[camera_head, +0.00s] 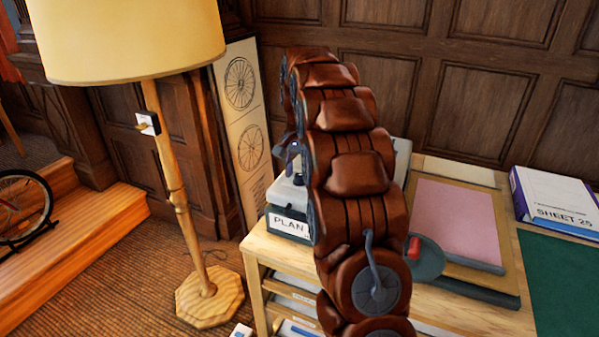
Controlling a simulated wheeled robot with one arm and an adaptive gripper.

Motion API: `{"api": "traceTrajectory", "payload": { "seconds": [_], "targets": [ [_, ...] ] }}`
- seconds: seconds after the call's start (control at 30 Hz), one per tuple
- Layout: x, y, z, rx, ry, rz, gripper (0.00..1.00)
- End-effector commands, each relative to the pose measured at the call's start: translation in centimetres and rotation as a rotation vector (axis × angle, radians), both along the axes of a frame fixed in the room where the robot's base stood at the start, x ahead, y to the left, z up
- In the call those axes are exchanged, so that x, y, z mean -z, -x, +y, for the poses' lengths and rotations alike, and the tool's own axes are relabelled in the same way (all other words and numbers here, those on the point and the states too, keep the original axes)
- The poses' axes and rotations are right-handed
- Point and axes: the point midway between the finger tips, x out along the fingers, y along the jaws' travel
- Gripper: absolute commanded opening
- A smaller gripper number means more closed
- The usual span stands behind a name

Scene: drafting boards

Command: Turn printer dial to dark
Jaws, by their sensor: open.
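A grey machine with a front label reading PLAN (288,224) stands on the left end of the wooden table; it appears to be the printer. My brown arm arches over the table and covers its right part. My gripper (294,160) shows only as a small dark piece at the left edge of my arm, just above the machine's top. It is open, and I see nothing held in it. Whether it touches the machine cannot be told. The dial and its setting cannot be made out; my arm hides much of the machine's top.
A pink sheet on a board (458,218) lies right of my arm. A binder marked SHEET 25 (560,205) and a green mat (562,285) are farther right. A floor lamp (180,175) stands left of the table, near wooden steps (95,225). Panelled wall closes the back.

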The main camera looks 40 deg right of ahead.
Motion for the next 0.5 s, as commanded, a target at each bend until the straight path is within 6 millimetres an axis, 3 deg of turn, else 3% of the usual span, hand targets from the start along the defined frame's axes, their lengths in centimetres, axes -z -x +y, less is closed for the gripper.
{"api": "traceTrajectory", "payload": {
  "seconds": [0.27,0.5],
  "targets": [
    [-0.2,0.0,0.0,0.000,0.000,0.000,0.55],
    [-1.8,0.0,0.0,-0.001,0.000,-0.001,0.55]
  ]
}}
